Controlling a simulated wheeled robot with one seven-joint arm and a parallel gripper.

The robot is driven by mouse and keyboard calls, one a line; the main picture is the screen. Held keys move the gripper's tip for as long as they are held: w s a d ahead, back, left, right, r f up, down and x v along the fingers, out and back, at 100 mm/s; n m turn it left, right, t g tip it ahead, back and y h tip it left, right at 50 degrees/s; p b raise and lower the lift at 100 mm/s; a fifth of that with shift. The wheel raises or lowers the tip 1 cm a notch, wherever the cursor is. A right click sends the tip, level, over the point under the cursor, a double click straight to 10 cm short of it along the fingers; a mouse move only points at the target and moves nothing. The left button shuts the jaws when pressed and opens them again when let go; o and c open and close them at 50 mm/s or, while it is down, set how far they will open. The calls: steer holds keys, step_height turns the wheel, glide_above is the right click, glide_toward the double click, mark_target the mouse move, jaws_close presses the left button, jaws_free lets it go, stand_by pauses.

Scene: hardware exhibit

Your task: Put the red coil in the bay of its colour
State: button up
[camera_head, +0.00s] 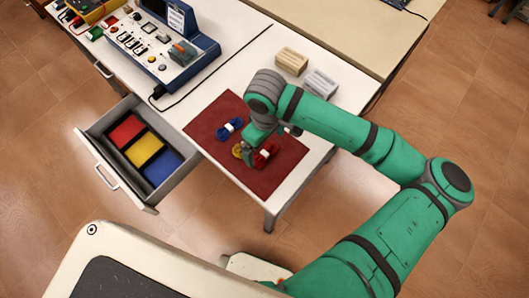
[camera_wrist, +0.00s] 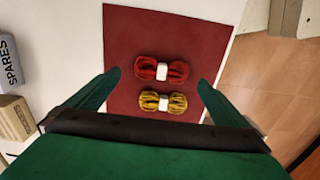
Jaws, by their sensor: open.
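The red coil (camera_head: 268,153) lies on the dark red mat (camera_head: 287,177), partly hidden by my arm in the head view. In the wrist view the red coil (camera_wrist: 148,69), tied with a white band, lies ahead of my fingers. My gripper (camera_wrist: 158,82) is open and empty above the mat, with the yellow coil (camera_wrist: 149,102) between its fingers in that view. The yellow coil (camera_head: 237,150) shows only partly in the head view. A blue coil (camera_head: 229,129) lies further left. The open drawer has a red bay (camera_head: 126,130), a yellow bay (camera_head: 144,151) and a blue bay (camera_head: 163,167).
The drawer (camera_head: 101,144) juts out left of the mat, below the white table top (camera_head: 207,91). A blue instrument panel (camera_head: 160,48) stands at the back left. A tan box (camera_head: 291,62) and a grey box (camera_head: 319,83) stand behind my arm.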

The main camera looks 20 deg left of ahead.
mark_target(265, 153)
step_height(265, 153, down, 4)
steer(key=shift+s+f, duration=0.1)
steer(key=shift+s, duration=0.05)
steer(key=shift+c, duration=0.3)
steer(key=c, duration=1.1)
steer(key=shift+o, duration=0.2)
